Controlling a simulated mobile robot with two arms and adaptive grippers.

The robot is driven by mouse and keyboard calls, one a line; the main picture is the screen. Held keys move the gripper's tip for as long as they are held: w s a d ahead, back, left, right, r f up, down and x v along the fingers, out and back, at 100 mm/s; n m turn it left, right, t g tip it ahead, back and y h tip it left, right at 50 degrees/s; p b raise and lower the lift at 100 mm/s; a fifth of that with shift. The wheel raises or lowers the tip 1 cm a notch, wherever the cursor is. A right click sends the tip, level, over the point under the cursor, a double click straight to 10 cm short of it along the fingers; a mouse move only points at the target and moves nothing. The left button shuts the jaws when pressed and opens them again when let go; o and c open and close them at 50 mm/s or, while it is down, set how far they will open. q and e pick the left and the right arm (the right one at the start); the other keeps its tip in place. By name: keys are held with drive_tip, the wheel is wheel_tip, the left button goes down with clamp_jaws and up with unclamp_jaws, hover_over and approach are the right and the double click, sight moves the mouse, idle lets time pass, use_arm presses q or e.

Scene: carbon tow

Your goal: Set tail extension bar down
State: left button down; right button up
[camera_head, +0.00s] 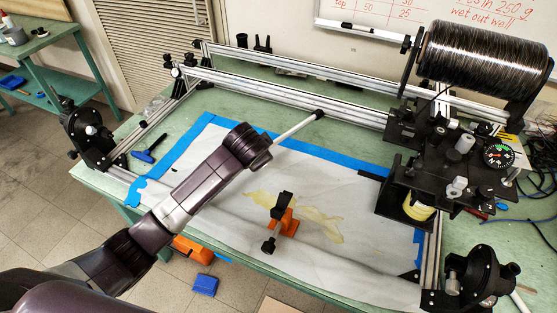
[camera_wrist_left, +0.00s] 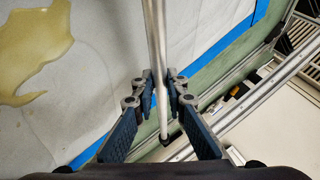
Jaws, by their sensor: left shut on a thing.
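The tail extension bar appears as a slim pale silver rod (camera_head: 295,128). In the head view it runs up and right from the end of my left arm to a dark tip. In the left wrist view the bar (camera_wrist_left: 154,35) passes lengthwise between the fingers of my left gripper (camera_wrist_left: 161,82), which are closed on it from both sides. The bar is over the edge of the white sheet. I cannot tell whether it touches anything below. In the head view the fingers are hidden behind my wrist. My right gripper is in neither view.
The green table (camera_head: 180,125) carries an aluminium rail frame (camera_head: 290,95) and a blue-taped white sheet (camera_head: 215,205). An orange-and-black clamp (camera_head: 284,222) stands mid-sheet beside yellowish stains. The carriage (camera_head: 420,185) and dark tow spool (camera_head: 480,58) stand at right. A blue-handled tool (camera_head: 150,150) lies left.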

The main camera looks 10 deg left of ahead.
use_arm(q)
drive_tip(key=shift+s+d, duration=0.2)
drive_tip(key=shift+d, duration=0.9)
drive_tip(key=d, duration=0.2)
drive_tip(key=d+p, duration=0.1)
drive_tip(key=d, duration=0.1)
drive_tip(key=shift+s+r, duration=0.1)
drive_tip(key=shift+s, duration=0.25)
drive_tip(key=shift+f, duration=1.1)
drive_tip(key=c, duration=1.9)
unclamp_jaws()
drive_tip(key=shift+c, duration=0.2)
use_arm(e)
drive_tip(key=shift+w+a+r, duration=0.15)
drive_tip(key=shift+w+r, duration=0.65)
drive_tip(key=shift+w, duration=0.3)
